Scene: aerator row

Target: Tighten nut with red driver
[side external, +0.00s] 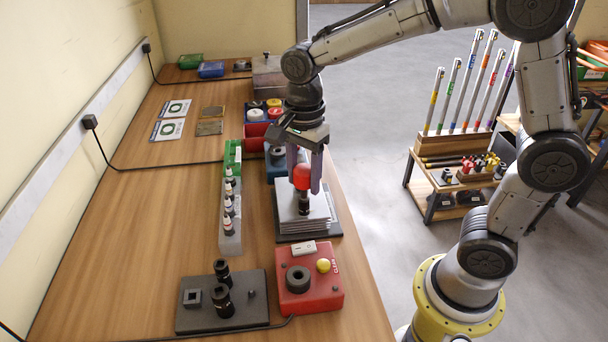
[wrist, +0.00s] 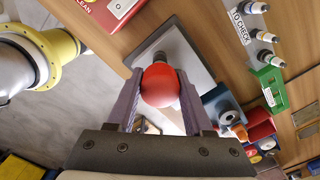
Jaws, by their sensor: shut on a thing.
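My gripper (side external: 308,188) is shut on the round red knob of the red driver (side external: 301,179). The knob sits between the two fingers in the wrist view (wrist: 160,86). A dark shaft and socket end (side external: 304,203) point down below the knob, over a stack of grey plates (side external: 318,228). I cannot tell whether the socket end touches the stack. No nut is clearly seen under the driver. A dark ring-shaped part sits on a blue block (side external: 274,172) behind the stack.
A red box (side external: 325,296) with a dark ring and yellow button stands in front. A dark board (side external: 193,322) with black sockets lies front left. A grey rack (side external: 230,243) with several small bottles stands left of the stack. Bare wooden table (side external: 120,235) lies further left.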

